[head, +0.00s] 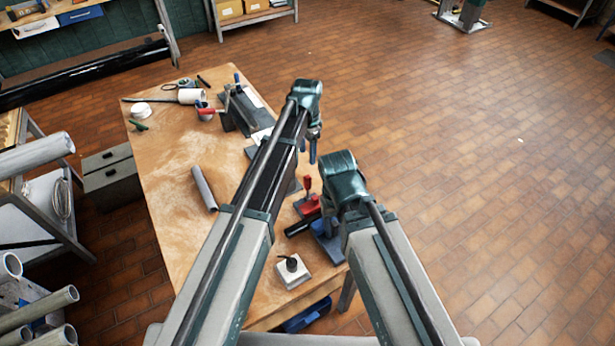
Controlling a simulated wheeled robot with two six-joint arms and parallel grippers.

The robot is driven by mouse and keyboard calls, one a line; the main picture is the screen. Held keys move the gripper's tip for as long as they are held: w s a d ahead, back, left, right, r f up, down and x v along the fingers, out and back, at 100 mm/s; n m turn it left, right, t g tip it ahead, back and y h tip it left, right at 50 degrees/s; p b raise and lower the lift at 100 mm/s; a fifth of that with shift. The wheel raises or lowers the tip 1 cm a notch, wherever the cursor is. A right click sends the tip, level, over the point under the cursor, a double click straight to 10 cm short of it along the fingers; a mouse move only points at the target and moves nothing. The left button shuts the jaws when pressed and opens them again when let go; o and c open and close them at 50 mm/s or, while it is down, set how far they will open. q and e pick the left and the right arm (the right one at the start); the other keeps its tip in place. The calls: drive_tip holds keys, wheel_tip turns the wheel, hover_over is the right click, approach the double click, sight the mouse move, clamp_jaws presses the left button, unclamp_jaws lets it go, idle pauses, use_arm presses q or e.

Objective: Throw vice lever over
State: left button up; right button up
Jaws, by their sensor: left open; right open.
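A small red clamp-like piece with an upright red handle (307,183) stands near the bench's right edge; I take it for the vice and its lever. A short black tube (300,226) lies just in front of it, and a blue block (329,246) is to its right. My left gripper (313,148) is open and empty, pointing down beyond the red handle and apart from it. My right gripper (327,222) is open, mostly hidden under its wrist, close to the right of the red piece; whether it touches anything I cannot tell.
The wooden bench (170,220) carries a grey fixture (238,112) with a red-handled tool, a grey tube (204,188), a white roll (190,96) and a white block with a black knob (292,271). Pipes on racks stand at left. The tiled floor at right is clear.

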sight(308, 176)
use_arm(q)
wheel_tip(308, 176, down, 14)
drive_tip(key=b, duration=1.3)
drive_tip(key=shift+b, duration=0.35)
drive_tip(key=shift+r, duration=0.1)
clamp_jaws()
idle(0.5)
